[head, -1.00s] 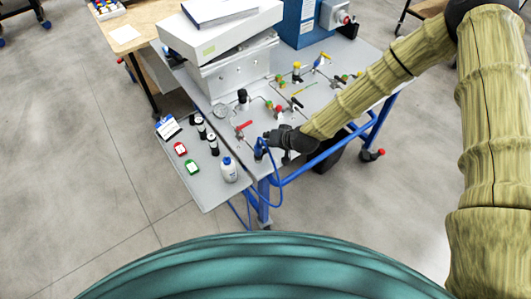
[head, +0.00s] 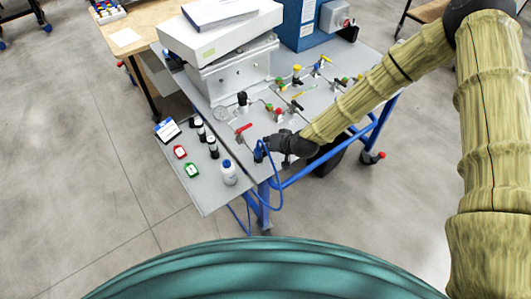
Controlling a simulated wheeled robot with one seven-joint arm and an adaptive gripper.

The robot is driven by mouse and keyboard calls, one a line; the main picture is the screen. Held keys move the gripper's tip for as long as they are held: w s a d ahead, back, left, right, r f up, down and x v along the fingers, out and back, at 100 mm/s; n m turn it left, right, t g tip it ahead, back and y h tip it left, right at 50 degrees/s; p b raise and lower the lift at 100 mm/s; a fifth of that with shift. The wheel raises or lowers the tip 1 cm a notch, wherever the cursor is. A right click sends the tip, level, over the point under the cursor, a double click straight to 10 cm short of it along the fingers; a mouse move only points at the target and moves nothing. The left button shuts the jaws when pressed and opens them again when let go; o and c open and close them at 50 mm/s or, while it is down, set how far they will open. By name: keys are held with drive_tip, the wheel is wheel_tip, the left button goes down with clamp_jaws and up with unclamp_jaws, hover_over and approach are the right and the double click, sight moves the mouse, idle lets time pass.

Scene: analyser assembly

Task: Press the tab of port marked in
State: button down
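My gripper (head: 268,147) is at the front edge of the grey panel table (head: 330,105), beside a blue hose (head: 281,190) that loops down over the edge. The gripper touches or nearly touches the blue fitting (head: 259,150) at the hose's upper end. Its fingers are too small and dark to tell whether they are open or shut. The port marking and its tab cannot be made out at this size; the gripper may hide them.
Several coloured valves (head: 297,75) lie behind. Open floor lies left.

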drive_tip(key=shift+f, duration=0.2)
idle(0.5)
drive_tip(key=shift+f+b, duration=0.25)
drive_tip(key=shift+b, duration=0.25)
drive_tip(key=shift+f+b, duration=0.45)
drive_tip(key=shift+f, duration=0.05)
idle(0.7)
drive_tip(key=shift+r, duration=0.1)
idle(0.3)
drive_tip(key=shift+r+p, duration=0.4)
drive_tip(key=shift+r, duration=0.45)
drive_tip(key=shift+r+p, duration=1.15)
drive_tip(key=shift+r, duration=1.35)
